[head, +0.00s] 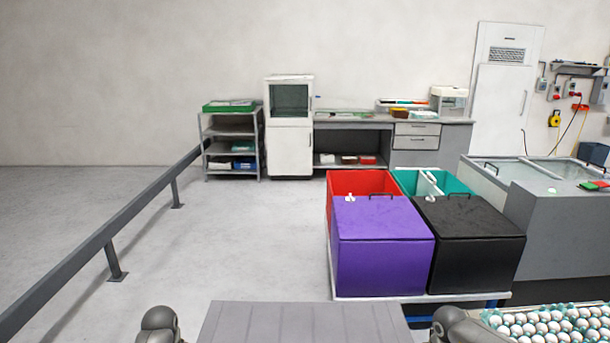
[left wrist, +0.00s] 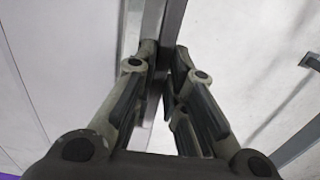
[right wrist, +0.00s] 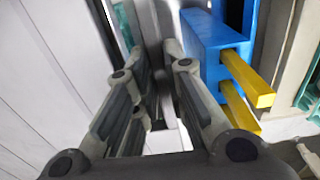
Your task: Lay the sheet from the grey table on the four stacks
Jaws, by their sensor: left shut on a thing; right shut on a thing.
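The sheet (head: 305,322) is grey and ribbed and shows at the bottom middle of the head view, between my two arms. It also shows as a pale lined panel at the left of the left wrist view (left wrist: 65,60) and of the right wrist view (right wrist: 45,80). My left gripper (left wrist: 163,55) is shut on one edge of the sheet. My right gripper (right wrist: 165,60) is shut on another edge. The fingertips partly hide the gripped edges. White eggs in teal trays (head: 550,324) stand at the bottom right of the head view; the four stacks are not clearly seen whole.
Purple (head: 383,245) and black (head: 470,245) bins stand ahead on a low platform. A grey rail (head: 90,250) runs along the left. A blue block (right wrist: 208,50) with yellow bars (right wrist: 245,78) is close beside my right gripper. Floor at left-centre is clear.

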